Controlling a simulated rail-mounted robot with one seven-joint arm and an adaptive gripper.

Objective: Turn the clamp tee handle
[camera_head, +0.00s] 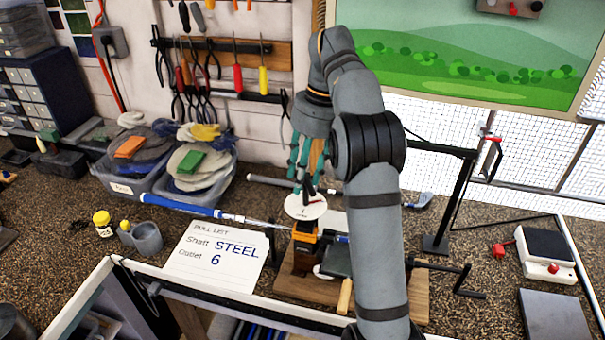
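My gripper (305,184) points down above a white round dial (305,206), its teal fingers close to the dial. I cannot tell whether the fingers are open or touch anything. Below the dial is an orange and black device (304,238) on a wooden base board (292,283). A black rod with a crossbar, which looks like the clamp tee handle (464,281), sticks out at the right of the board, apart from my gripper. My arm hides part of the clamp (338,261). A golf club with a blue grip (180,206) runs toward the clamp.
A paper card (217,256) reading "Shaft STEEL, Outlet 6" lies left of the board. A black post stand (436,243) and a scale (544,255) stand right. Tubs of discs (201,171), a grey cup (147,238) and a yellow bottle (102,222) are left.

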